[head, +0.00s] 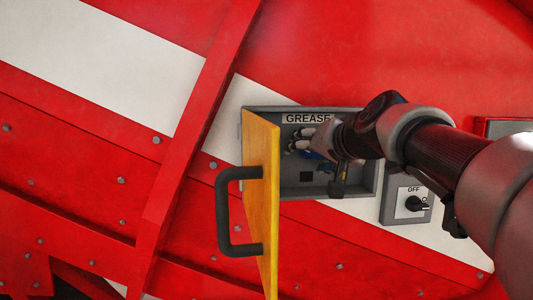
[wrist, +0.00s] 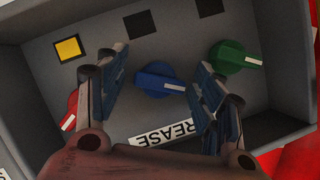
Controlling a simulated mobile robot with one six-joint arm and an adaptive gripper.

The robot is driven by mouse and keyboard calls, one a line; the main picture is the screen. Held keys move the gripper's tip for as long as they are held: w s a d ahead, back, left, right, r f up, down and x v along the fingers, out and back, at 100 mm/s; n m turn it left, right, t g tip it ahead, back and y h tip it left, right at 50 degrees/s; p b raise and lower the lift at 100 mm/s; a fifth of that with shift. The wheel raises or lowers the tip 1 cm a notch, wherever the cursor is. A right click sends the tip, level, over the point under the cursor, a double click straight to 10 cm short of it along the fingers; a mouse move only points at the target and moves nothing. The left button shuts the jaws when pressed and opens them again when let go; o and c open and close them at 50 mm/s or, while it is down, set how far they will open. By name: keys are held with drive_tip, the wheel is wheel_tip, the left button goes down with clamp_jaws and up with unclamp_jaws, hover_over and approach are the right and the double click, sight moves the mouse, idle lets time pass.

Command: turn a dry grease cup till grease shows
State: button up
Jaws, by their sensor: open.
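The open grease box (head: 368,188) shows in the head view, with my gripper (head: 308,142) reaching into it. In the wrist view the box holds a red knob (wrist: 68,122), a blue knob (wrist: 150,80) and a green knob (wrist: 228,56). Beyond them are a yellow window (wrist: 68,47) and two dark windows, one in the middle (wrist: 140,24) and one on the right (wrist: 207,6). My gripper (wrist: 162,68) is open, its fingers on either side of the blue knob with gaps. The blue knob's white mark points right. The red knob is mostly hidden behind the left finger.
The box's yellow door (head: 261,205) stands open at the left, its black handle (head: 228,212) jutting out. A grey switch box (head: 408,194) marked OFF is right of the grease box. The box walls close in around my gripper.

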drive_tip(key=shift+s+d+r, duration=0.1)
drive_tip(key=shift+s+r, duration=0.1)
drive_tip(key=shift+s, duration=0.25)
drive_tip(key=shift+c, duration=0.7)
drive_tip(key=shift+w, duration=0.15)
drive_tip(key=shift+c, duration=1.3)
drive_tip(key=c, duration=0.7)
